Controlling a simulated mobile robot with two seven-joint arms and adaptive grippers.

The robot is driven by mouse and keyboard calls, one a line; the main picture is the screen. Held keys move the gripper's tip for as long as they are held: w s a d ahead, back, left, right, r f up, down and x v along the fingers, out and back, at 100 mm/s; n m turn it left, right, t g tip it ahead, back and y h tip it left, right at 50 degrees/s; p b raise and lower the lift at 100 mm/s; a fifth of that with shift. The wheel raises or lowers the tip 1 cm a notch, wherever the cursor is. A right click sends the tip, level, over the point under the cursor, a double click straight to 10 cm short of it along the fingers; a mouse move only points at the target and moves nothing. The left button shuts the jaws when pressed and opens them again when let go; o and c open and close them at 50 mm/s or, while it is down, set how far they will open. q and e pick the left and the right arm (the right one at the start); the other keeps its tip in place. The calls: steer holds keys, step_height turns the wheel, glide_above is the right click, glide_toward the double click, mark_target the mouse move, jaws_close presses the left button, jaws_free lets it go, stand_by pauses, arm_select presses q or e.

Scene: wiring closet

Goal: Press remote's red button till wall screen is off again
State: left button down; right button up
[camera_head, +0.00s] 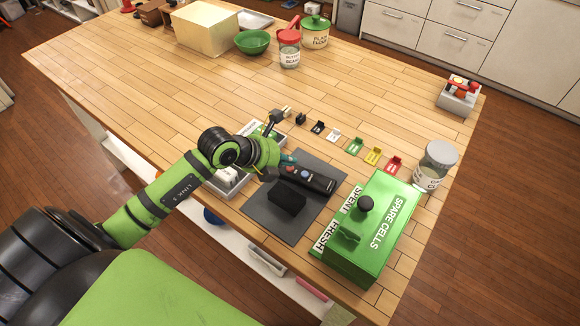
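The dark remote (316,181) lies on a grey mat (262,212) on the wooden counter. Small coloured buttons show near its left end, a reddish one among them, close to my gripper. My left gripper (284,160) is low over that left end, with a teal tip at or just above the remote. I cannot tell whether it touches a button, or whether its fingers are open or shut. The wall screen is not in view, and neither is my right gripper.
A black block (287,198) sits on the mat in front of the remote. Several coloured clips (354,147) line up behind. The counter's far middle is clear.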

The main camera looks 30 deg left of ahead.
mark_target(287, 168)
arm_select(q)
steer(key=shift+f+b, duration=0.35)
steer(key=shift+f, duration=0.1)
stand_by(0.6)
steer(key=shift+r, duration=0.15)
steer(key=shift+r+p, duration=0.8)
steer(key=shift+p, duration=0.05)
step_height(287, 168, up, 6)
steer(key=p, duration=0.5)
stand_by(0.6)
